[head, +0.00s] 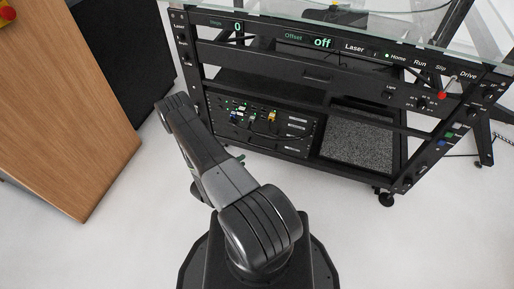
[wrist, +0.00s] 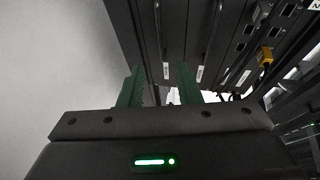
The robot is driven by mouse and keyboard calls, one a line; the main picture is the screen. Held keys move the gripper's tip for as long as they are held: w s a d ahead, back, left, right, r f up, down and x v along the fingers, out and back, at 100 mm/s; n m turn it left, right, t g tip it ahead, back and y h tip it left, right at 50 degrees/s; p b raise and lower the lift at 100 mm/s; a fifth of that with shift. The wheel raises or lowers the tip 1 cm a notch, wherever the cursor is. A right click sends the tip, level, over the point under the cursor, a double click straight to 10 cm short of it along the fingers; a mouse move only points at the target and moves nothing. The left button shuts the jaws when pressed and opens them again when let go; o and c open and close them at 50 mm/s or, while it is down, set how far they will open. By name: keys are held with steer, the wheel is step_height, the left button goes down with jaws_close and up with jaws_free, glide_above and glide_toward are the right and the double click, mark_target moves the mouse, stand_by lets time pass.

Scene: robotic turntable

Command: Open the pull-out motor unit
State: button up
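The frame of the turntable rig carries a black unit (head: 262,122) on its lower left shelf, with coloured plugs on its front. I take this to be the motor unit, though no label naming it is readable. In the wrist view a dark panel with white labels, slots and a yellow plug (wrist: 265,57) fills the upper right. My gripper (wrist: 160,68) has two green fingers standing apart, with nothing clearly held between them. The fingers are close to the panel's lower edge; I cannot tell whether they touch it. In the head view my arm mostly hides the gripper.
A control strip (head: 350,47) with "Laser" and "Drive" labels runs across the rig below a glass top. A grey speckled slab (head: 357,143) lies right of the unit. A wooden cabinet (head: 62,105) stands at left. The pale floor in front is clear.

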steer(key=b+x, duration=0.2)
steer(key=x, duration=1)
steer(key=shift+d, duration=0.15)
jaws_close()
